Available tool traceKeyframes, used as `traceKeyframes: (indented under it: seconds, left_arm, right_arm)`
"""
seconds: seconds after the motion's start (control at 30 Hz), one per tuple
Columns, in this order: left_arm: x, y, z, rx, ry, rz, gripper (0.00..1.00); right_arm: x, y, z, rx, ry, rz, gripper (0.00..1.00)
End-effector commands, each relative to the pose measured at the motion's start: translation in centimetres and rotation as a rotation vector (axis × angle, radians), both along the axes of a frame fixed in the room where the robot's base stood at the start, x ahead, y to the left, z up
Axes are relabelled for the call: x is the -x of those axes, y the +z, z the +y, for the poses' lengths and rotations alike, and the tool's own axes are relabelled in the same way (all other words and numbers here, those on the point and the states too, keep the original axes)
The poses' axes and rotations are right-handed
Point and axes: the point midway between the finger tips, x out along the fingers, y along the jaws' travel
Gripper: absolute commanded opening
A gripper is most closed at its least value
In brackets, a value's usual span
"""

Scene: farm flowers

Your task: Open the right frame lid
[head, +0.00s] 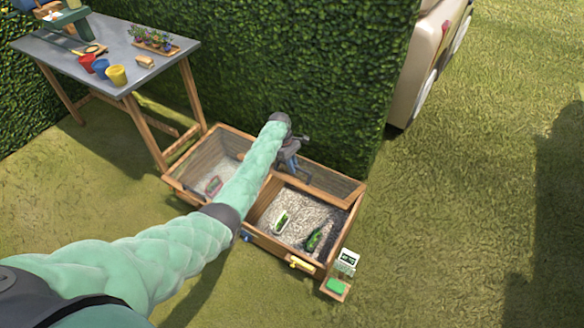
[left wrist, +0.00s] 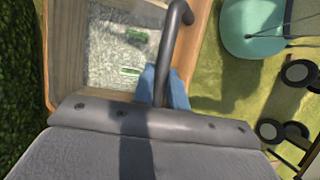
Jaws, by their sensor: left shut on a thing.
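The wooden cold frame (head: 274,240) has two compartments. Its right frame lid (head: 335,184), a wood-edged clear panel, stands raised and tilted back at the hedge side, leaving the right compartment (head: 300,208) uncovered. My left gripper (head: 291,168) is at the raised lid, with the arm crossing over the frame's middle. In the left wrist view, its blue fingers (left wrist: 168,88) are shut on a grey curved handle (left wrist: 172,48); the wooden frame (left wrist: 199,35) shows beside it. The exact grip is partly hidden by the wrist. My right gripper is not in view.
The left compartment (head: 205,162) holds a reddish tray and is partly behind my arm. Green items lie on the right compartment's gravel. A potting table (head: 118,62) stands at the back left, a hedge (head: 300,65) behind. Grass to the right is clear.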

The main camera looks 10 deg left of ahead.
Motion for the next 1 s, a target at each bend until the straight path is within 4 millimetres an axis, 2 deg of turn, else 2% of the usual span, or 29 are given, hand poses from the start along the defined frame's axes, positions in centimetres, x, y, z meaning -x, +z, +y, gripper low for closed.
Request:
traceKeyframes:
  seconds: [0.03, 0.23, 0.27, 0.33, 0.37, 0.73, 1.0]
  left_arm:
    - [0.1, -0.5, -0.2, 0.001, 0.001, -0.002, 0.00]
    - [0.2, -0.5, -0.2, 0.000, 0.000, -0.001, 0.00]
    - [0.1, -0.5, -0.2, 0.001, 0.001, -0.002, 0.20]
    - [0.1, -0.5, -0.2, 0.000, 0.000, -0.001, 0.34]
    - [0.1, -0.5, -0.1, 0.000, 0.000, -0.001, 0.36]
    - [-0.1, 0.3, 0.2, 0.000, 0.001, 0.000, 0.36]
    - [-1.2, 3.6, 1.4, 0.000, 0.001, -0.001, 0.36]
  right_arm:
    - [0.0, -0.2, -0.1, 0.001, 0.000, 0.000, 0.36]
    - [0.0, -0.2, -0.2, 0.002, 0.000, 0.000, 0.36]
    - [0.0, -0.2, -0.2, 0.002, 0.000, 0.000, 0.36]
    - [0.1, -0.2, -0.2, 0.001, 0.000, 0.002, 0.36]
    - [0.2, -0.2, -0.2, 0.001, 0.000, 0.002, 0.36]
    - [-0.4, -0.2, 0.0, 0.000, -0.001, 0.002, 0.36]
    - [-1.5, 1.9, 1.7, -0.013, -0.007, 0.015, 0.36]
